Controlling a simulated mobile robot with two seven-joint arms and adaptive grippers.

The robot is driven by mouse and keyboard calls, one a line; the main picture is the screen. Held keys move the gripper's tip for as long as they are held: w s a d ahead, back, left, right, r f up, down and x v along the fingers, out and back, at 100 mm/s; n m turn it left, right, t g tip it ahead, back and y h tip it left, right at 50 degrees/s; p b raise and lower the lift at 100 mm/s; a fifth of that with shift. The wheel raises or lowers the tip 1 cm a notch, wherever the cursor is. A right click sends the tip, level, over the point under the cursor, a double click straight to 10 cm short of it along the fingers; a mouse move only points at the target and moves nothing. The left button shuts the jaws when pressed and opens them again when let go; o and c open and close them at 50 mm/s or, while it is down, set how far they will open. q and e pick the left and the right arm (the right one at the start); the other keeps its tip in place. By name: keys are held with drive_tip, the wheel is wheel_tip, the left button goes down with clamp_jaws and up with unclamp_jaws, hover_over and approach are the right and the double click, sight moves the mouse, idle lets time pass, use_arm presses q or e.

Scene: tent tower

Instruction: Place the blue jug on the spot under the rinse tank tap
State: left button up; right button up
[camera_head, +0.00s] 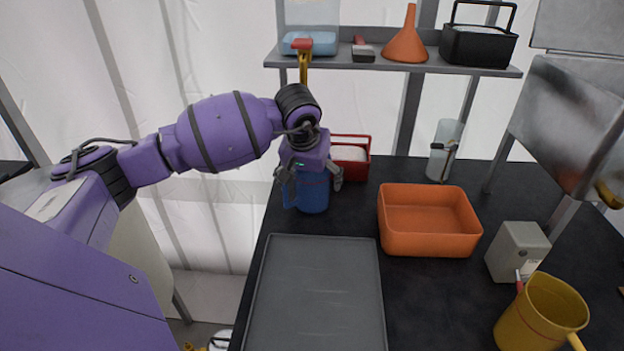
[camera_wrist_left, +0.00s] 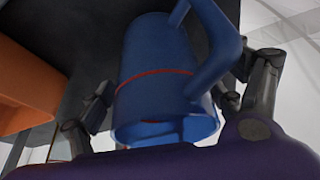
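The blue jug (camera_head: 313,197) stands upright at the left back of the dark table, handle to the left. In the left wrist view the jug (camera_wrist_left: 155,65) shows its open mouth, a red line and its handle. My left gripper (camera_head: 309,178) is above it, with its fingers apart on either side of the jug; a small gap shows beside one finger. A clear tank with blue liquid (camera_head: 310,43) sits on the shelf above, with a red-topped brass tap (camera_head: 304,62). A grey metal tank (camera_head: 568,110) at right has a brass tap (camera_head: 608,194). No label shows which is the rinse tank. My right gripper is out of view.
A grey tray (camera_head: 318,295) lies in front of the jug. An orange bin (camera_head: 430,243) is to the right, a red basket (camera_head: 367,158) close behind the jug. A grey box (camera_head: 515,250), a yellow jug (camera_head: 540,315) and a clear cylinder (camera_head: 444,150) stand further right.

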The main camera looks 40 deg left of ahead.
use_arm(q)
drive_tip(key=shift+r, duration=0.35)
drive_tip(key=shift+s+r, duration=0.1)
drive_tip(key=shift+r, duration=0.25)
drive_tip(key=v, duration=0.3)
drive_tip(key=shift+s+r, duration=0.1)
drive_tip(key=shift+r, duration=0.15)
drive_tip(key=s+d+b, duration=0.1)
drive_tip(key=s+d, duration=0.3)
drive_tip(key=s, duration=0.7)
drive_tip(key=shift+s+b, duration=0.3)
drive_tip(key=shift+d+r, duration=0.1)
